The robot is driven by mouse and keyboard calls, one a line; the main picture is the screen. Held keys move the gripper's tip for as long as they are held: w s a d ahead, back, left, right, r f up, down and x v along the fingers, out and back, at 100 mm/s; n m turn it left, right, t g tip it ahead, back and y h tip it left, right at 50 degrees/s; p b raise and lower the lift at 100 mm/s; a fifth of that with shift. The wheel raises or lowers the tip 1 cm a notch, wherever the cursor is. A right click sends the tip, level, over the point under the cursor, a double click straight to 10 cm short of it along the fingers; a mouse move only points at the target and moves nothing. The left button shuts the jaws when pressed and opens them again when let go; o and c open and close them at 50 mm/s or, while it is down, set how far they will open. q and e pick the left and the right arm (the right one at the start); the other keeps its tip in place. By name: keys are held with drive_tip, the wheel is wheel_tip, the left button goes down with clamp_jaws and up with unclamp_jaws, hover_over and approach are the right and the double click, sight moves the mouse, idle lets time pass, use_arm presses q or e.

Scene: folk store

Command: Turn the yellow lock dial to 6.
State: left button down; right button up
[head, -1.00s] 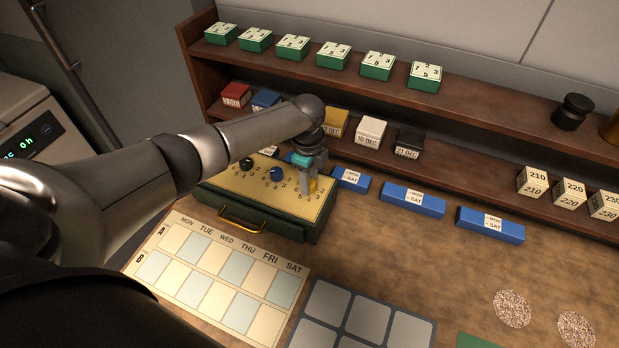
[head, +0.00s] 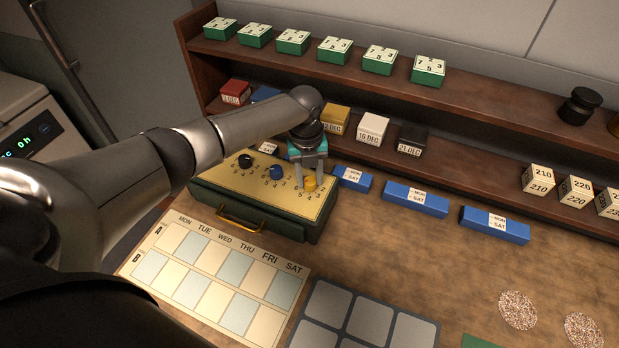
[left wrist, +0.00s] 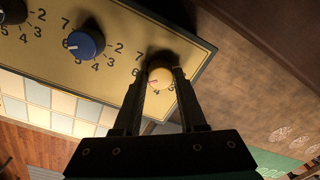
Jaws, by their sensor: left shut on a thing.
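The green lock box (head: 262,229) has a cream top plate with black, blue and yellow dials over printed numbers. The yellow dial (head: 310,184) is at the plate's right end. My left gripper (head: 309,178) reaches down over it with one finger on each side. In the left wrist view, the left gripper's fingers (left wrist: 163,74) are shut on the yellow dial (left wrist: 161,78). Its small red mark points to the lower left, near the left finger, which hides part of the scale. I cannot read the exact number. My right gripper is not in view.
The blue dial (left wrist: 86,44) sits close beside the yellow one. Blue boxes (head: 415,199) stand in a row behind and right of the lock box. A day chart (head: 172,241) lies in front. The wooden shelf (head: 470,147) rises behind, close to my gripper.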

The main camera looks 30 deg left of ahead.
use_arm(q)
drive_tip(key=shift+m+b, duration=0.3)
drive_tip(key=shift+m, duration=0.8)
drive_tip(key=shift+c, duration=2.3)
unclamp_jaws()
